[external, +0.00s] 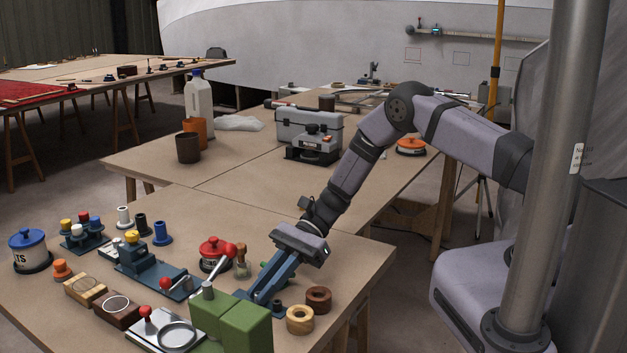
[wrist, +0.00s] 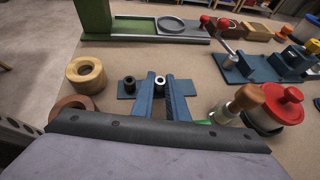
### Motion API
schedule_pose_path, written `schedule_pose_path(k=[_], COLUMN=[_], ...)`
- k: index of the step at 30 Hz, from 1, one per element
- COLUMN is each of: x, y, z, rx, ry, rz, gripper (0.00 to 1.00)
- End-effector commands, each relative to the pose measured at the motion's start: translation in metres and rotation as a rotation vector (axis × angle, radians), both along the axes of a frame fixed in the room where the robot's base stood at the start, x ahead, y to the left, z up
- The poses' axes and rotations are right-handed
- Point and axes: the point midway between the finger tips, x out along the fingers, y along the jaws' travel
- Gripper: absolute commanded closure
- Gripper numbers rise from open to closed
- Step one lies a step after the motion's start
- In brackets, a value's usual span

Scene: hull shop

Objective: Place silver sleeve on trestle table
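The silver sleeve (wrist: 160,84) is a small, pale ring with a dark hole. In the wrist view it sits between the tips of my gripper's two blue fingers (wrist: 161,92), beside a black post on a blue base plate (wrist: 125,93). The fingers flank it closely; I cannot tell whether they press on it or whether it rests on the base. In the external view my gripper (external: 257,298) points down at the trestle table (external: 205,215), near its front right, and hides the sleeve.
Wooden rings (external: 300,320) stand right of my gripper. A green block (external: 245,330), a red-lidded pot (external: 214,254) and a wooden-handled tool (external: 242,262) crowd its left. A blue clamp fixture (external: 150,270) lies further left. Bare tabletop shows behind these.

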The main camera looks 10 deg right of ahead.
Motion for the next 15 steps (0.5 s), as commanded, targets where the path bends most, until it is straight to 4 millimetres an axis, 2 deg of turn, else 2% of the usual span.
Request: schedule_pose_path(k=[11,15], x=[0.0003,0.0008], y=[-0.0001,0.0002], z=[0.0013,0.0083], rx=[0.000,0.002], ry=[-0.001,-0.003], rz=[0.000,0.001], gripper=[1.00,1.00])
